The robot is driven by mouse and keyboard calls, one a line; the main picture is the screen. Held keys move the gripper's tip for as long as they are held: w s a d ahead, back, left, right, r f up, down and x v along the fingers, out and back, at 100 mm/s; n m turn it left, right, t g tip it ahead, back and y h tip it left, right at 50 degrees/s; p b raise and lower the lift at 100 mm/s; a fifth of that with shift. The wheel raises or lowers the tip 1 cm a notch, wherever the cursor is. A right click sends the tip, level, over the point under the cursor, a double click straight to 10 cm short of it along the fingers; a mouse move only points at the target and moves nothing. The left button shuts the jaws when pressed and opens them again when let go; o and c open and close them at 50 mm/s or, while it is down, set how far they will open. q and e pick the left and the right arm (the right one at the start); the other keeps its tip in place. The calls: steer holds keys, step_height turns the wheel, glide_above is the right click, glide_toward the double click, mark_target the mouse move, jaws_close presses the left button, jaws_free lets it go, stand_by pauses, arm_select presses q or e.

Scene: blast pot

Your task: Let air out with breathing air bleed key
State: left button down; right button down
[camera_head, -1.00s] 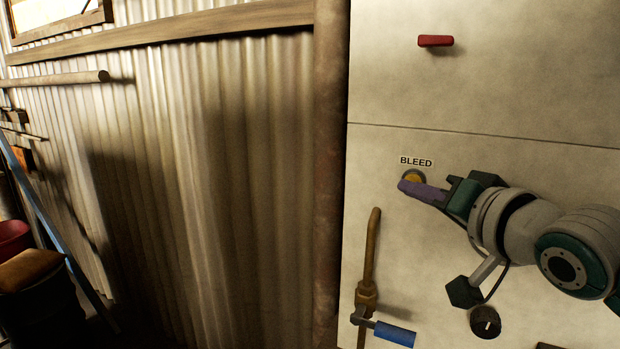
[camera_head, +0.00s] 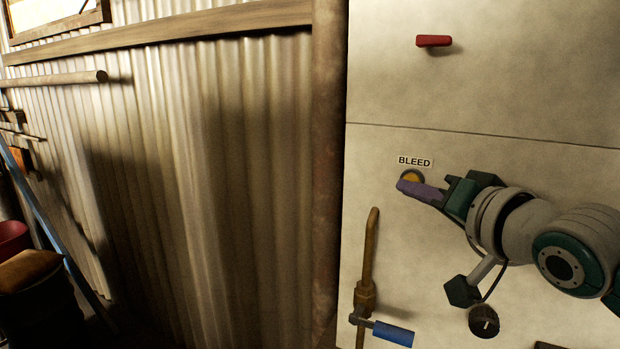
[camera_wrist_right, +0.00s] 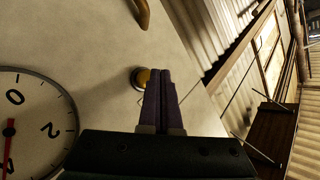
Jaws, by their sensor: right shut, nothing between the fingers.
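The yellow bleed key (camera_head: 411,177) sits in a round dark mount on the pale panel, under the label BLEED (camera_head: 415,162). My right gripper (camera_head: 402,186) is shut and empty. Its purple fingertips are at the lower edge of the key in the head view and hide part of it. In the right wrist view the key (camera_wrist_right: 141,77) shows just left of the shut fingers (camera_wrist_right: 161,75). I cannot tell whether the fingertips touch it. My left gripper is not in view.
A gauge (camera_wrist_right: 30,125) with a red needle is at the left of the wrist view. A brass pipe with a blue-handled valve (camera_head: 393,333) is below the key. A red handle (camera_head: 434,41) is above. A dark knob (camera_head: 484,321) is below my arm. A rusty post (camera_head: 327,150) borders the panel.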

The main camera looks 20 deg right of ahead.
steer(key=shift+w+d, duration=0.3)
stand_by(0.4)
steer(key=shift+w+d, duration=0.3)
steer(key=shift+d, duration=0.1)
stand_by(0.6)
stand_by(1.0)
stand_by(0.5)
steer(key=shift+s+a+p, duration=0.6)
steer(key=shift+a, duration=0.1)
